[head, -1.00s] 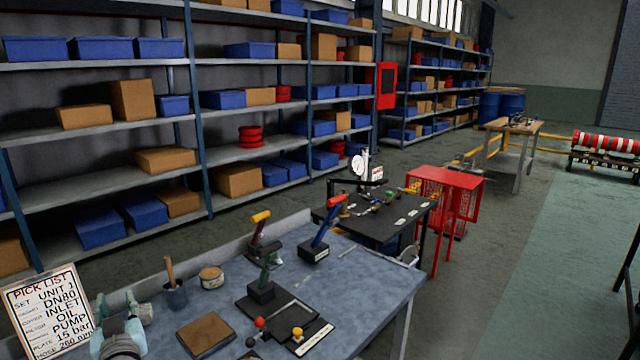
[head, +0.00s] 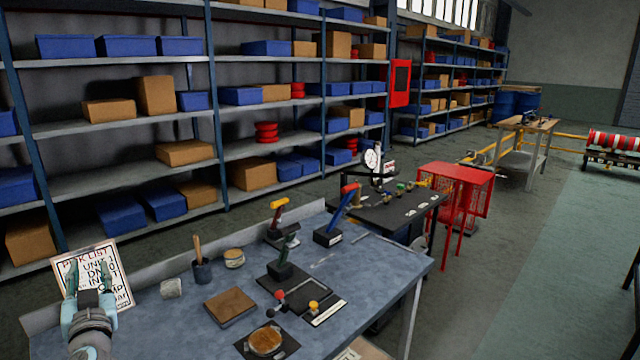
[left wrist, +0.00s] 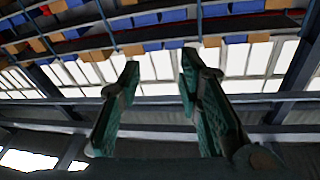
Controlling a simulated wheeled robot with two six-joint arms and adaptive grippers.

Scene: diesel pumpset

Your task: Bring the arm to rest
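My left gripper (head: 89,272) points upward at the lower left of the head view, in front of the pick list board. In the left wrist view its two green-grey fingers (left wrist: 160,68) stand apart with nothing between them; shelves and bright windows show beyond. The gripper is open and empty, and touches nothing that I can make out. My right gripper is in neither view.
The blue-grey bench (head: 375,268) holds tools, a brown square plate (head: 230,306) and a cup with a handle (head: 202,270). The pick list board (head: 118,268) stands at its left. A red cage stand (head: 455,190) is farther right. The floor (head: 540,260) at right is clear.

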